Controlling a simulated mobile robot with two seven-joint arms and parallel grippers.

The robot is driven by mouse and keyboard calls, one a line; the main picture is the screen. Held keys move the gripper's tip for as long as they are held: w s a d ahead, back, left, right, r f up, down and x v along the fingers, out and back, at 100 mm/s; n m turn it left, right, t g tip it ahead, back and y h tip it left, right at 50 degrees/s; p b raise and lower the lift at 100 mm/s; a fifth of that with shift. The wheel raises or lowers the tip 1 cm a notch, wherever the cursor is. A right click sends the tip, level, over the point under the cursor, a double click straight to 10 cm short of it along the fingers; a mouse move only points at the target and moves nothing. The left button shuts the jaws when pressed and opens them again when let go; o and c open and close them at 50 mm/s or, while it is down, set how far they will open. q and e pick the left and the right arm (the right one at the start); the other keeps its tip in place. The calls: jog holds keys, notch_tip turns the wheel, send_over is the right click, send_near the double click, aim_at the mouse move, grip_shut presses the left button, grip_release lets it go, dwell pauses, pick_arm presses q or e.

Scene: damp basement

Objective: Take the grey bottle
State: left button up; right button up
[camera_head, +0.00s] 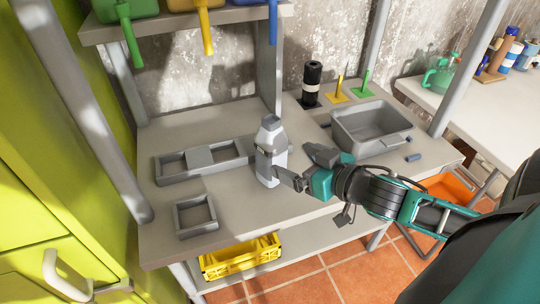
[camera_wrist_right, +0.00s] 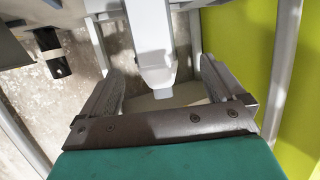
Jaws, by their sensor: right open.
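The grey bottle (camera_head: 270,152) stands upright on the workbench (camera_head: 235,210), right of the long grey tray. My right gripper (camera_head: 296,168) is at the bottle's right side, its jaws apart, and one finger overlaps the lower part of the bottle in the head view. In the right wrist view the bottle (camera_wrist_right: 155,50) shows between the two fingers of the right gripper (camera_wrist_right: 160,90). I cannot tell whether either finger touches it. My left gripper is not in view.
A long divided grey tray (camera_head: 170,169) and a small square frame (camera_head: 196,216) lie left of the bottle. A grey bin (camera_head: 345,130) and a black bottle (camera_head: 311,84) stand at the back right. A yellow crate (camera_head: 240,257) sits below.

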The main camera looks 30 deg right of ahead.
aim_at(281, 148)
jog(key=x, duration=0.4)
jog(key=shift+w, duration=0.1)
jog(key=shift+w+f, duration=0.2)
jog(key=shift+w, duration=1.85)
jog(key=shift+w+a+f, duration=0.1)
jog(key=shift+w+f, duration=0.2)
jog(key=shift+w, duration=0.3)
jog(key=shift+c, duration=0.2)
jog(key=shift+r, duration=0.1)
jog(key=c, duration=1.2)
